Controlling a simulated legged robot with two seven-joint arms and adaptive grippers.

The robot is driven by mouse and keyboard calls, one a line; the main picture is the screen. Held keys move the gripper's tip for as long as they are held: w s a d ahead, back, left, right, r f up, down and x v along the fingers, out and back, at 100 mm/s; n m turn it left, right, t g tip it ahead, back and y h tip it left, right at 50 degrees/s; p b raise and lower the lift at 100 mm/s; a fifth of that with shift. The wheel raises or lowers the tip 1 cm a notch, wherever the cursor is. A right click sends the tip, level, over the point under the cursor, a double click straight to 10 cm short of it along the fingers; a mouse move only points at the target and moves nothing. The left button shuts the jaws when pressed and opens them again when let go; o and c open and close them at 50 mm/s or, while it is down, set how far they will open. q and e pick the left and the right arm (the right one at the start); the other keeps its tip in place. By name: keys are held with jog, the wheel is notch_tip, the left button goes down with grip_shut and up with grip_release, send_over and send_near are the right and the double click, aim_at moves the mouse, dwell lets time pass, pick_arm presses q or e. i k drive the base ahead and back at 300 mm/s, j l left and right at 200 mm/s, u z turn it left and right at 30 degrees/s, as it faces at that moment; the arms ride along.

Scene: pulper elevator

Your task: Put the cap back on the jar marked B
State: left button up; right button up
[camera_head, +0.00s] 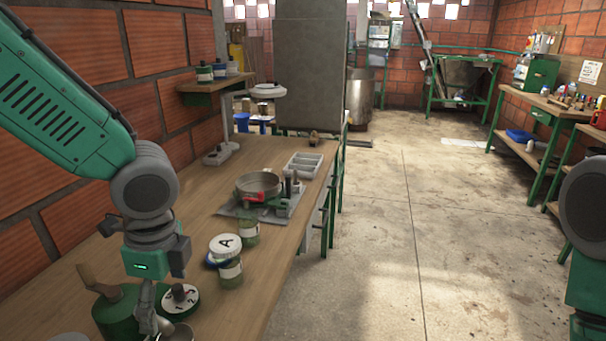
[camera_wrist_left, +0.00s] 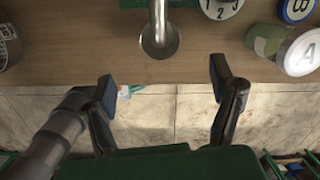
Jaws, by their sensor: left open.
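A white cap marked A (camera_head: 225,244) sits on a greenish jar (camera_head: 231,273) on the bench; this cap also shows in the left wrist view (camera_wrist_left: 306,55). A blue-rimmed cap marked B (camera_wrist_left: 299,9) lies beside it, mostly hidden in the head view. A second greenish jar (camera_head: 250,231) stands just behind with no cap visible; its label is too small to read. My left gripper (camera_head: 150,314) is nearer the camera, left of the jars and apart from them. In the left wrist view its fingers (camera_wrist_left: 164,85) are spread and empty.
A green pot (camera_head: 117,311) and a numbered dial (camera_head: 181,299) stand close to my left gripper. A metal pan (camera_head: 259,184) and a grey tray (camera_head: 302,165) lie farther back. The bench's right edge is near the jars.

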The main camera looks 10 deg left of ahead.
aim_at(248, 225)
jog(key=k+l, duration=0.8)
